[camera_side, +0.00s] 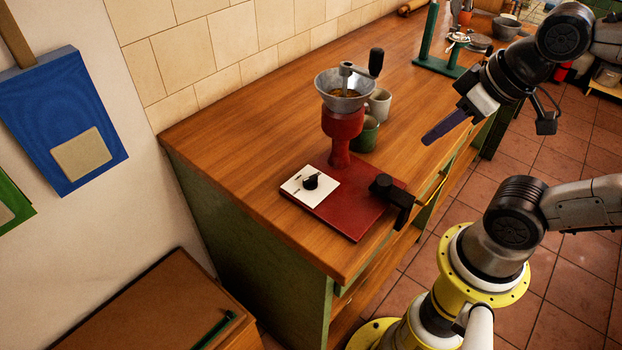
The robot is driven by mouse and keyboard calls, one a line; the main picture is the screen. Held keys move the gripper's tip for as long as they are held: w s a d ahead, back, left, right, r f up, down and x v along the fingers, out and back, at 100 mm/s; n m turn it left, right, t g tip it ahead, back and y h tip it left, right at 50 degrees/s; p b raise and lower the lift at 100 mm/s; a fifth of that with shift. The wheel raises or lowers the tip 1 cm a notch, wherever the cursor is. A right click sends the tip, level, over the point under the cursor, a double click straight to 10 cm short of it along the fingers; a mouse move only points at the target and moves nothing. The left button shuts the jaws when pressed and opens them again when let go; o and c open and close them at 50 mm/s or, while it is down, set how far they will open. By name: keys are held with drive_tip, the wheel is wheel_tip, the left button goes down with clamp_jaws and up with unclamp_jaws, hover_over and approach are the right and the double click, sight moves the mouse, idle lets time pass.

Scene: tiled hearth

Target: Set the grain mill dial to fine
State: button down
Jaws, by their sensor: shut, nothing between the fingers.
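The grain mill (342,128) stands on the wooden counter, with a red body, a metal hopper (345,92) holding grain, and a crank with a black knob. The plate's marks are too small to read, so I cannot tell the dial's setting. A black clamp (390,192) sits at the base's right edge. My gripper (428,140) is shut and empty, in the air to the right of the mill, apart from the dial.
A green mug (368,137) and a pale mug (380,104) stand just behind the mill's right side. A green stand (427,52) is farther back on the counter (240,130). The counter left of the mill is clear, with a tiled wall behind.

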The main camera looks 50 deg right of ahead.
drive_tip(key=c, duration=1.2)
unclamp_jaws()
drive_tip(key=shift+r, duration=0.2)
drive_tip(key=shift+c, duration=0.2)
drive_tip(key=o, duration=0.3)
drive_tip(key=r, duration=0.5)
drive_tip(key=shift+w, duration=0.2)
drive_tip(key=shift+o, duration=0.2)
drive_tip(key=w+a+r+n+g, duration=0.2)
drive_tip(key=w+r+n, duration=0.1)
drive_tip(key=w+n, duration=0.25)
drive_tip(key=n+g+h, duration=0.4)
drive_tip(key=n+g, duration=0.1)
drive_tip(key=n, duration=0.5)
hover_over(309, 178)
drive_tip(key=w+a, duration=0.2)
drive_tip(key=a, duration=0.4)
wheel_tip(309, 178, down, 12)
drive_tip(key=shift+m, duration=0.25)
drive_tip(key=x, duration=0.8)
drive_tip(key=d+x, duration=0.1)
drive_tip(key=x, duration=0.4)
drive_tip(key=shift+s+r, duration=0.1)
drive_tip(key=shift+s, duration=0.05)
